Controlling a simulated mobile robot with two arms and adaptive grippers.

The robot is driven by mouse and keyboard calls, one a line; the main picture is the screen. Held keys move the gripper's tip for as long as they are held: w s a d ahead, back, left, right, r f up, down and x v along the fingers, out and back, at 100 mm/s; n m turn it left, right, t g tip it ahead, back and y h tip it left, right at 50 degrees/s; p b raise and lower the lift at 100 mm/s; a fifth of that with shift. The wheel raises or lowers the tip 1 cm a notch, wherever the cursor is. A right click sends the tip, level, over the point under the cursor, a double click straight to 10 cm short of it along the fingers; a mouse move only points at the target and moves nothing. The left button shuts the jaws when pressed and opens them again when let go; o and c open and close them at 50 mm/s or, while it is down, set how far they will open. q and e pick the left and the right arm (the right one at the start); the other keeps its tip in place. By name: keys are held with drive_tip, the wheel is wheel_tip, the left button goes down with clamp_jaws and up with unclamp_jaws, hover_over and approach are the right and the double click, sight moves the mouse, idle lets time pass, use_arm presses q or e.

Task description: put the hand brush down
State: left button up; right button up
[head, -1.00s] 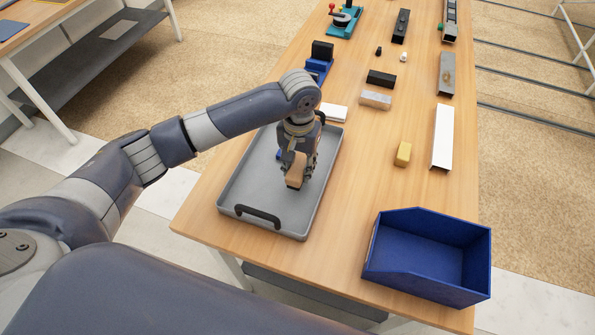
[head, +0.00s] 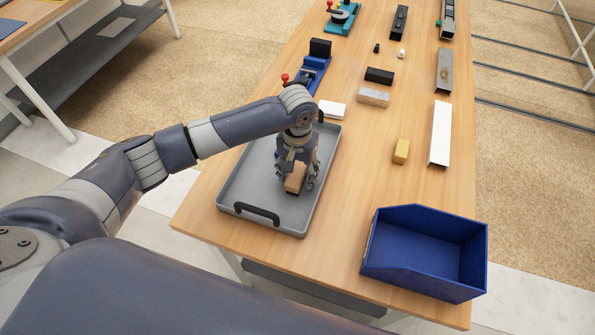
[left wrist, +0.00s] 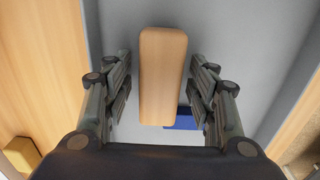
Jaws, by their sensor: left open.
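The hand brush (head: 295,178) shows as a light wooden block with rounded ends, in the grey tray (head: 245,197). In the left wrist view the brush (left wrist: 163,75) lies lengthwise between the fingers of my left gripper (left wrist: 162,98). There is a gap on each side of it, so the fingers are open and apart from the brush. In the head view my left gripper (head: 297,185) points down over the tray around the brush. Bristles are not visible. My right gripper is not in view.
A blue item (left wrist: 180,118) lies in the tray beyond the brush. A blue open bin (head: 425,250) stands at the table's near right corner. A yellow block (head: 401,151) and white channel (head: 440,133) lie right of the tray. The tabletop between is clear.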

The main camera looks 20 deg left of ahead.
sight(298, 172)
use_arm(q)
wheel_tip(298, 172, up, 12)
drive_tip(key=b, duration=0.1)
drive_tip(key=shift+r+b, duration=0.2)
drive_tip(key=shift+b, duration=0.15)
idle(0.5)
